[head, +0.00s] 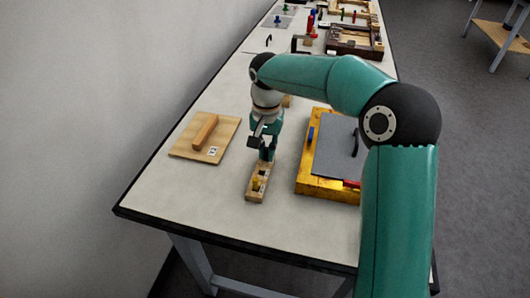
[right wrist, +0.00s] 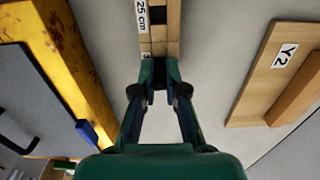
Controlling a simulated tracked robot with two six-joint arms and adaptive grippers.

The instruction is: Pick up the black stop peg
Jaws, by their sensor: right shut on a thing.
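A narrow wooden block (head: 252,196) lies on the table in the head view, with a yellow piece (head: 256,184) near its front end. The block also shows at the top of the right wrist view (right wrist: 173,30), with a "25 cm" label. My right gripper (head: 266,158) points down at the far end of this block. In the right wrist view its fingertips (right wrist: 160,76) are shut on a small dark piece, which looks like the black stop peg (right wrist: 160,73). The fingers hide most of it; I cannot tell whether it still touches the block. My left gripper is out of view.
A wooden board with a bar (head: 180,148), labelled Y2, lies to the left. A yellow tray (head: 313,186) with a grey panel (head: 335,150) stands close on the right. Other trays and pegs crowd the far end. The table's front left is bare.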

